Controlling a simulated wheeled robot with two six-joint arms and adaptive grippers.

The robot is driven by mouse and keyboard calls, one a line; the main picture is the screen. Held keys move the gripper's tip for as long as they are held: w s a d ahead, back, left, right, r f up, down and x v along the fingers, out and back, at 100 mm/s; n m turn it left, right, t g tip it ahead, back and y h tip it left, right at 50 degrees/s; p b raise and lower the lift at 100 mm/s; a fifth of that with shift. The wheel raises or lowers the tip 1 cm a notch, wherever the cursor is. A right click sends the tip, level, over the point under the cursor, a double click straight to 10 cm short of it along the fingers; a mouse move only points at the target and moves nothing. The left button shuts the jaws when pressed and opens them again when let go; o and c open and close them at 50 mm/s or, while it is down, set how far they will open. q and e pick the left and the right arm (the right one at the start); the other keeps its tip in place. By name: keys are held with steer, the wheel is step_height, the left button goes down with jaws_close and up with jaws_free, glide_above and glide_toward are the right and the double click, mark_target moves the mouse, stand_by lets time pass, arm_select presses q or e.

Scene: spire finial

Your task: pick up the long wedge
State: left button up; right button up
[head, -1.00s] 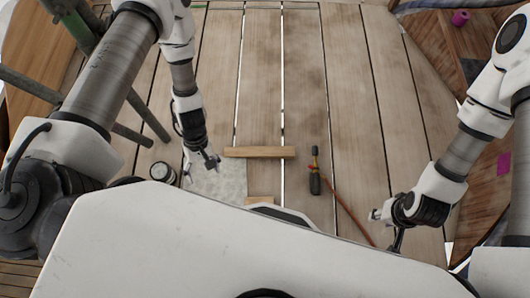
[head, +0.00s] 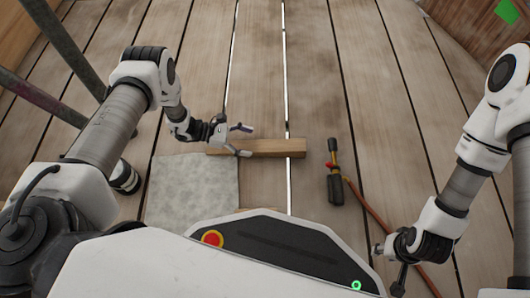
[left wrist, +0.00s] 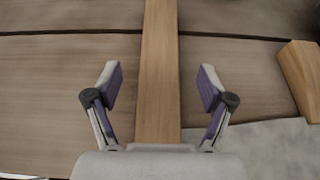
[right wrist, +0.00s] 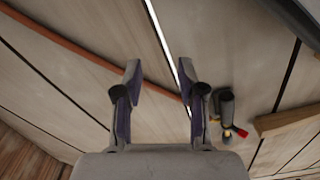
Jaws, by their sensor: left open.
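The long wedge (head: 280,147) is a pale wooden bar lying across the deck boards, its left end by the grey sheet. My left gripper (head: 242,140) is open at its left part. In the left wrist view the wedge (left wrist: 160,70) runs between the two spread fingers (left wrist: 160,85), with a gap on each side. I cannot tell how far above it the fingers are. My right gripper (right wrist: 160,80) is open and empty, to the right of the wedge in the head view (head: 378,250). A wooden piece, likely the wedge (right wrist: 290,122), shows at the right wrist view's edge.
A black-handled tool (head: 335,185) with an orange hose (head: 385,230) lies right of the wedge. A grey sheet (head: 190,190) lies at the left. A shorter wooden block (left wrist: 303,78) shows in the left wrist view. Scaffold poles (head: 50,60) stand at the far left.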

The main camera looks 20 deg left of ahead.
mark_target(262, 146)
arm_select(q)
steer(key=b+x, duration=0.3)
steer(key=x, duration=0.2)
steer(key=shift+f+b, duration=0.35)
steer(key=shift+f, duration=0.05)
arm_select(e)
steer(key=f, duration=0.2)
steer(key=w+f, duration=0.1)
steer(key=f, duration=0.1)
steer(key=shift+w+f, duration=0.15)
steer(key=shift+f, duration=0.05)
arm_select(q)
steer(key=shift+d+r, duration=0.15)
steer(key=shift+r, duration=0.05)
arm_select(e)
steer(key=shift+r, duration=0.15)
arm_select(q)
steer(key=c, duration=1.5)
steer(key=shift+o, duration=0.2)
steer(key=shift+r, duration=0.1)
arm_select(e)
steer(key=shift+r, duration=0.1)
